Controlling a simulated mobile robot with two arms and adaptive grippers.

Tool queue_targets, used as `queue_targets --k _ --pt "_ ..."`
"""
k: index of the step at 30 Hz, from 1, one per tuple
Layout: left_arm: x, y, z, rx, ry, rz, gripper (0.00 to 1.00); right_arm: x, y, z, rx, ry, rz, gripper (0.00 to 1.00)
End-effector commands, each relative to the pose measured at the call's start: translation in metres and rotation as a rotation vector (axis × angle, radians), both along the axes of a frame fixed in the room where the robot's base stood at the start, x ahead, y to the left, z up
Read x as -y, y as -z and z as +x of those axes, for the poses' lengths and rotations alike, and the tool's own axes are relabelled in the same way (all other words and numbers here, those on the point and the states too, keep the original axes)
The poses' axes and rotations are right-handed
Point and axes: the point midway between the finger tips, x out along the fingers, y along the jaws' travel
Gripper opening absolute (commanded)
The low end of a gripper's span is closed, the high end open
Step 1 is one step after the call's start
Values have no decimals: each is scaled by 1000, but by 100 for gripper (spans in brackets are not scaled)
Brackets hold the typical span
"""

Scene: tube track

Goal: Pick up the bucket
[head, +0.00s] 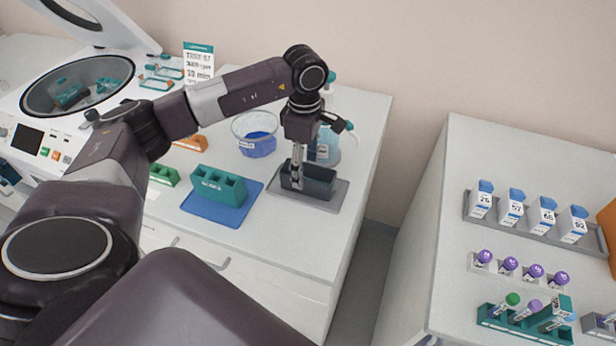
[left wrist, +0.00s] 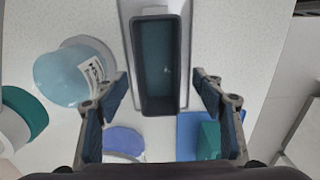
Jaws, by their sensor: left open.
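A dark grey, open-topped rectangular bucket (head: 318,184) stands on a grey mat (head: 335,200) near the right end of the left counter. My left gripper (head: 298,168) points down over it and overlaps its left part in the head view. In the left wrist view the bucket (left wrist: 160,65) looks empty, with a teal-toned inside. The two open fingers of my left gripper (left wrist: 163,88) lie on either side of it, apart from its walls. How high the fingertips are above the counter is hard to tell. My right gripper is not in view.
A teal rack (head: 218,187) stands on a blue mat (head: 205,215) left of the bucket. A beaker with blue liquid (head: 257,146) and a wash bottle (head: 328,150) stand behind. An open centrifuge (head: 75,85) is at far left. The right counter (head: 430,240) holds bottles, beyond a gap.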

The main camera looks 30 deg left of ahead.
Motion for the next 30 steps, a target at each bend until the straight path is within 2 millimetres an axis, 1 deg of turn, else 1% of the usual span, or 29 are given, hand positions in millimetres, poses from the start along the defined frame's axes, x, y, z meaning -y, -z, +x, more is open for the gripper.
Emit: queue_targets --k 1,3,6,13,26,30 --pt "0 5 -1 -5 0 0 62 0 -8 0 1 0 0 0" --pt "0 15 -1 -4 -1 0 62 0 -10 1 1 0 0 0" --pt "0 22 0 -1 0 0 62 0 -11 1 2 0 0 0" --pt "0 25 0 0 0 0 62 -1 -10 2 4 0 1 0" --pt "0 24 1 2 0 -1 15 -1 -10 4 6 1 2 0" --pt "0 24 1 2 0 -1 15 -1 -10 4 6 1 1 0"
